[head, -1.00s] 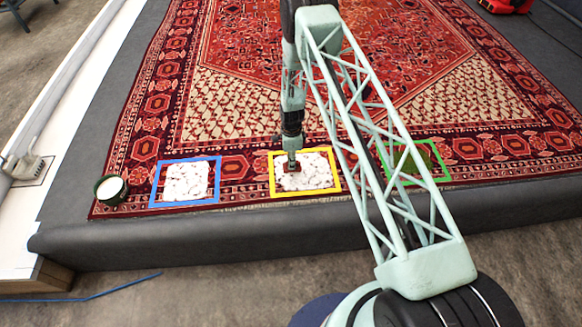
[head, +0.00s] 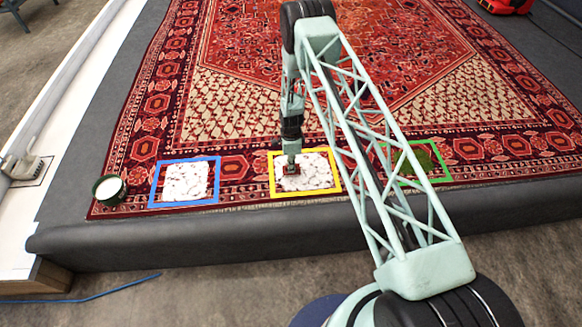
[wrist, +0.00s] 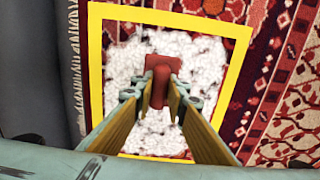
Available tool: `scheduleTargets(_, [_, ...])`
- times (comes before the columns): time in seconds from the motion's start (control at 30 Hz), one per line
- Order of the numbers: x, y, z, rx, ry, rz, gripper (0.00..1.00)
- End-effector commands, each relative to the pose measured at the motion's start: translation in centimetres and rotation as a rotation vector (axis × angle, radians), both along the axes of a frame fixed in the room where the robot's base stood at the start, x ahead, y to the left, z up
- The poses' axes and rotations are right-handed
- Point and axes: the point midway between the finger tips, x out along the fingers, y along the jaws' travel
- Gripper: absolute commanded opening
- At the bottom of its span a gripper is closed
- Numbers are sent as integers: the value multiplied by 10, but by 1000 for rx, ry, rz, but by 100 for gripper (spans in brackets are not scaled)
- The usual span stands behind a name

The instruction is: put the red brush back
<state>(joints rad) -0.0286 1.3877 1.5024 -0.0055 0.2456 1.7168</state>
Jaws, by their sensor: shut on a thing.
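My gripper (head: 291,163) is shut on the red brush (wrist: 161,82), which shows between the two fingers in the wrist view. The brush is over the white foamy patch (wrist: 190,62) inside the yellow frame (head: 336,176). In the head view the brush (head: 291,171) is small and partly hidden by the gripper. I cannot tell whether its underside touches the foam.
A blue frame (head: 152,187) around another white patch (head: 186,181) lies to the left. A green frame (head: 444,164) around a green patch (head: 424,160) lies right, partly behind my arm. A dark green pot with white contents (head: 110,188) stands at the rug's left corner.

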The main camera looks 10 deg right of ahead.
Motion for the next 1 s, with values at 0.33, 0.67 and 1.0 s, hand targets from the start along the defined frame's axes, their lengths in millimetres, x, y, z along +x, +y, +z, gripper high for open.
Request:
scheduleTargets(0.33, [0,0,-3,0,0,0,18])
scheduleTargets(0.67, [-1,0,-3,0,1,0,27])
scheduleTargets(1.0, [0,0,6,0,0,0,27])
